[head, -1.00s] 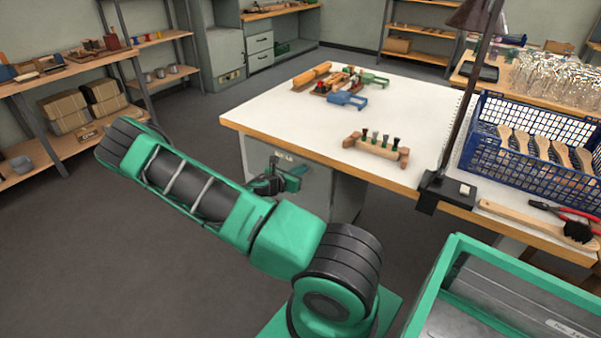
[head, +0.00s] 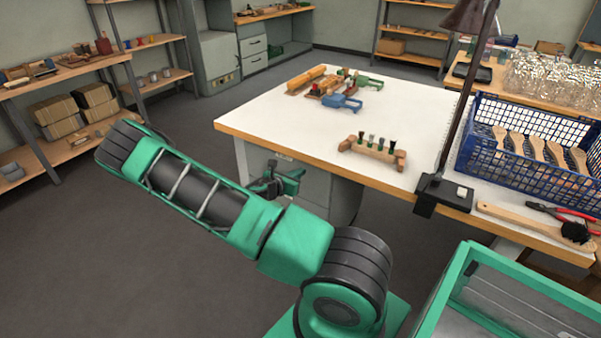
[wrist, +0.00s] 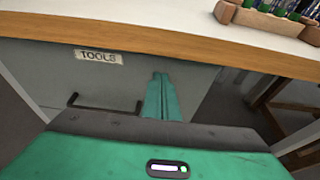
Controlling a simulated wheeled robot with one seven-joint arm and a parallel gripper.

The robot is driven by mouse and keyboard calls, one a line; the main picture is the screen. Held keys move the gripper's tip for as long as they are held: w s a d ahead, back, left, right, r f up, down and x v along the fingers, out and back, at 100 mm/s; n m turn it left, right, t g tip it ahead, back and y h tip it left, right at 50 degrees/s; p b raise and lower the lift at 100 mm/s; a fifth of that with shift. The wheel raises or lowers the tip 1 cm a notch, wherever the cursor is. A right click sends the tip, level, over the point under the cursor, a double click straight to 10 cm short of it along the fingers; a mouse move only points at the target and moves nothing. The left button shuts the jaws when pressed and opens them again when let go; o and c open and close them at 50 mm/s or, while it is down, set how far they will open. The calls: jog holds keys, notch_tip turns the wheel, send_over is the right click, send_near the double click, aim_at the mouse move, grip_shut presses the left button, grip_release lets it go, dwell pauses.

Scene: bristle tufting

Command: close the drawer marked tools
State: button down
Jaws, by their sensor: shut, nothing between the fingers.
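The drawer marked TOOLS is under the white table's front edge. Its grey front (wrist: 125,78), paper label (wrist: 99,57) and black bar handle (wrist: 105,104) show in the wrist view. The front lies close beneath the tabletop edge; I cannot tell whether a small gap remains behind it. My gripper (wrist: 160,76) is shut and empty, its green fingers pointing at the drawer front, right of the handle. Whether the fingertips touch the front is unclear. In the head view my gripper (head: 290,178) is beside the cabinet, partly hiding it.
The white worktable (head: 290,125) overhangs the drawer. On it are a wooden block with several tufts (head: 373,149), clamps, a lamp base (head: 443,193) and a blue crate (head: 480,163) of brushes. Grey floor (head: 130,240) is open at left. Shelves stand behind.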

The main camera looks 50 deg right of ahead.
jog(key=v, duration=1.1)
jog(key=shift+a+f, duration=0.2)
jog(key=shift+a, duration=0.2)
jog(key=s+a+r+m+g+y, duration=0.1)
jog(key=s+a+r+m+y, duration=0.6)
jog(key=s+r+m, duration=0.4)
jog(key=s+a+r+m+g+y, duration=0.1)
jog(key=s+a+r+m+y, duration=0.6)
jog(key=s+r+m, duration=0.5)
jog(key=s+a+m, duration=0.2)
jog(key=m, duration=0.1)
jog(key=shift+s+a+y, duration=0.3)
jog(key=shift+s+a, duration=0.05)
jog(key=shift+s, duration=0.05)
jog(key=shift+d+r, duration=0.1)
jog(key=shift+r, duration=0.05)
